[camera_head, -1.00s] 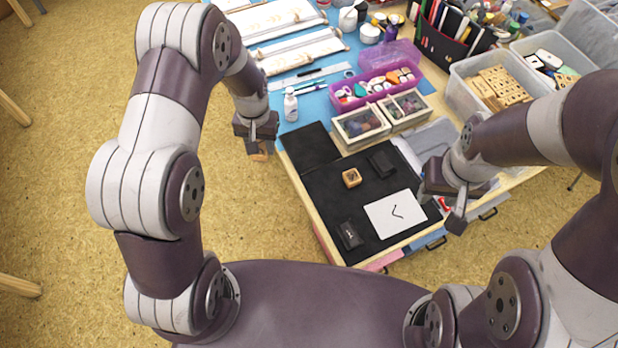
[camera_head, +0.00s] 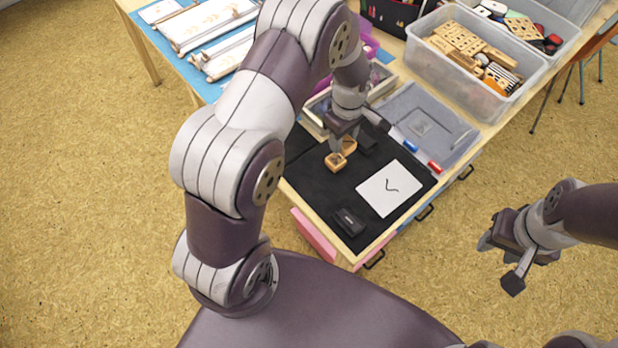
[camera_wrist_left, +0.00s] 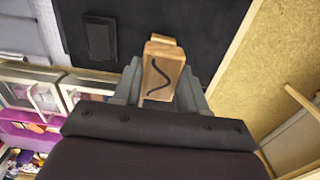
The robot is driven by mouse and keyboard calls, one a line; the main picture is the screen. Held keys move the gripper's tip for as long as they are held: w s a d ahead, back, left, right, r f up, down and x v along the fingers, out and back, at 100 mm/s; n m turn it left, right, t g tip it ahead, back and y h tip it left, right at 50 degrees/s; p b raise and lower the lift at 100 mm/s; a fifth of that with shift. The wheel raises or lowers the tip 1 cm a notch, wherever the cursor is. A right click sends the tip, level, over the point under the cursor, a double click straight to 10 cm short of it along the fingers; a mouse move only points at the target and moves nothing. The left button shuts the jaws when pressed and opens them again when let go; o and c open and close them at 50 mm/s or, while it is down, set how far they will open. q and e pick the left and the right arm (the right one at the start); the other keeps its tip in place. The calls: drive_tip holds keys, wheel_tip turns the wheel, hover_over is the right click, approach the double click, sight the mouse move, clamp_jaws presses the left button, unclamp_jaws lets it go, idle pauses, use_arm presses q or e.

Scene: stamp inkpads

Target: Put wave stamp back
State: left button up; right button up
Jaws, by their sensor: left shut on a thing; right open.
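My left gripper (camera_head: 345,138) is shut on the wave stamp (camera_head: 348,145), a small wooden block, above the black mat (camera_head: 310,172). In the left wrist view the stamp (camera_wrist_left: 162,78) shows a dark wavy line on its face, between the gripper's fingers (camera_wrist_left: 162,88). My right gripper (camera_head: 513,258) is open and empty, off the table to the right.
A white card (camera_head: 385,190) with a dark wavy mark lies on the mat. Black inkpads lie at the mat's front (camera_head: 350,222) and behind the stamps (camera_head: 366,146). A clear bin of wooden stamps (camera_head: 476,68) stands at the back. The mat's left part is clear.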

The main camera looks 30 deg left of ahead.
use_arm(q)
drive_tip(key=p, duration=0.1)
hover_over(307, 179)
wheel_tip(307, 179, down, 5)
drive_tip(key=shift+w+d+r, duration=0.1)
drive_tip(key=shift+w+d, duration=0.05)
wheel_tip(307, 179, down, 5)
drive_tip(key=shift+r+p, duration=0.2)
drive_tip(key=shift+p, duration=0.15)
drive_tip(key=shift+s+a, duration=0.2)
drive_tip(key=shift+f, duration=0.15)
drive_tip(key=o, duration=0.9)
